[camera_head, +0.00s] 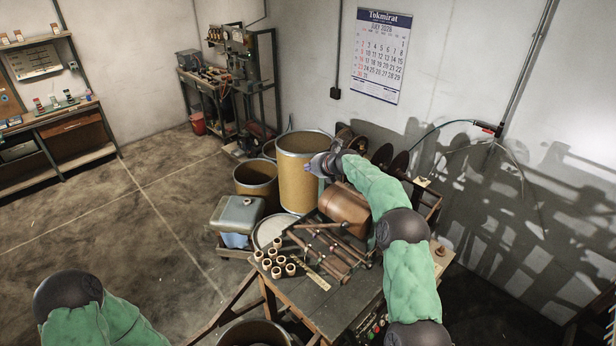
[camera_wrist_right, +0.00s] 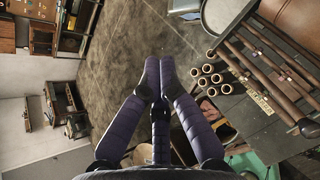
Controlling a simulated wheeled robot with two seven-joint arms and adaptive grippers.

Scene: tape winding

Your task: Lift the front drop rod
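The winding machine shows in the middle of the head view with several brown rods (camera_head: 325,262) at its front, beside a copper-coloured drum (camera_head: 343,207). The rods also show in the right wrist view (camera_wrist_right: 262,78), at the right. I cannot tell which one is the front drop rod. My right gripper (camera_head: 318,166) is above and behind the drum, apart from the rods. In the right wrist view its purple fingers (camera_wrist_right: 159,66) are together with nothing visible between them. My left gripper is out of view; only a left arm part shows at lower left.
Several pale cardboard rings (camera_head: 276,264) stand on the table (camera_head: 318,312) left of the rods, beside a ruler-like strip (camera_head: 311,270). Tall drums (camera_head: 300,180) and a grey-lidded container (camera_head: 237,214) stand behind and left. The floor at left is clear.

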